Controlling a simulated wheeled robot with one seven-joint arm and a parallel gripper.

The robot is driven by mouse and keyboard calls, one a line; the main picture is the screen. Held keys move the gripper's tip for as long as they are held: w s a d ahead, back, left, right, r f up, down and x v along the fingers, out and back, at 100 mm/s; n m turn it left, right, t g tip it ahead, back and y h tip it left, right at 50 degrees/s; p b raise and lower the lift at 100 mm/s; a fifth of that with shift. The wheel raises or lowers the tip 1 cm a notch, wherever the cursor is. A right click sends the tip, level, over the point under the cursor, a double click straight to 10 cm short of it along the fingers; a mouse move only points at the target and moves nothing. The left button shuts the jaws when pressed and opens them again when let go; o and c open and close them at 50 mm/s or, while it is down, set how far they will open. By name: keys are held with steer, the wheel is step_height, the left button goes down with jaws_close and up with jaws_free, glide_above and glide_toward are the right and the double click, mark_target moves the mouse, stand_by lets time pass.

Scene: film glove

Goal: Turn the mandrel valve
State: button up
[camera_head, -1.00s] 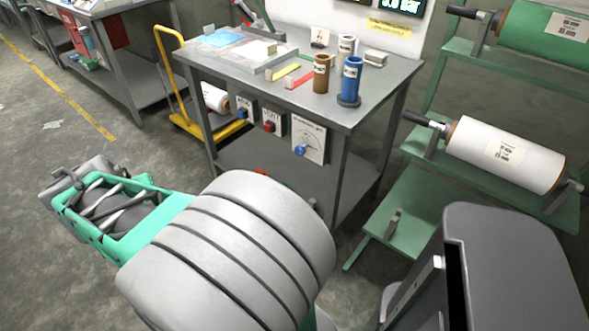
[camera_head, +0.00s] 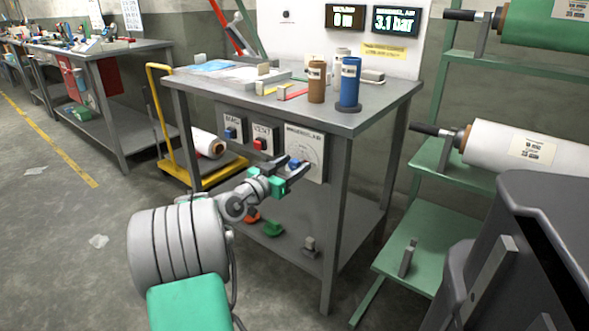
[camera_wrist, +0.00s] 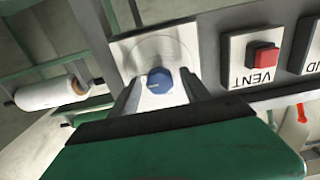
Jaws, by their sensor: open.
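The mandrel air valve is a blue round knob (camera_head: 294,163) on a white dial plate (camera_head: 313,150) on the front of the grey workbench. In the wrist view the knob (camera_wrist: 159,80) shows a pale pointer line and sits in front of its plate (camera_wrist: 178,42). My gripper (camera_head: 292,171) is open at the plate. In the wrist view its two dark fingers (camera_wrist: 162,92) stand left and right of the knob, with gaps visible on both sides. I cannot tell how deep the fingertips reach around it.
A VENT box with a red button (camera_head: 261,143) is left of the valve; it also shows in the wrist view (camera_wrist: 263,57). A box with a blue button (camera_head: 230,133) is further left. A display (camera_head: 396,20) reads 3.1 bar. A green rack (camera_head: 425,220) with rolls stands right.

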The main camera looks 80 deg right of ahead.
steer(key=shift+s+d, duration=0.15)
steer(key=shift+d, duration=0.25)
jaws_close()
stand_by(0.4)
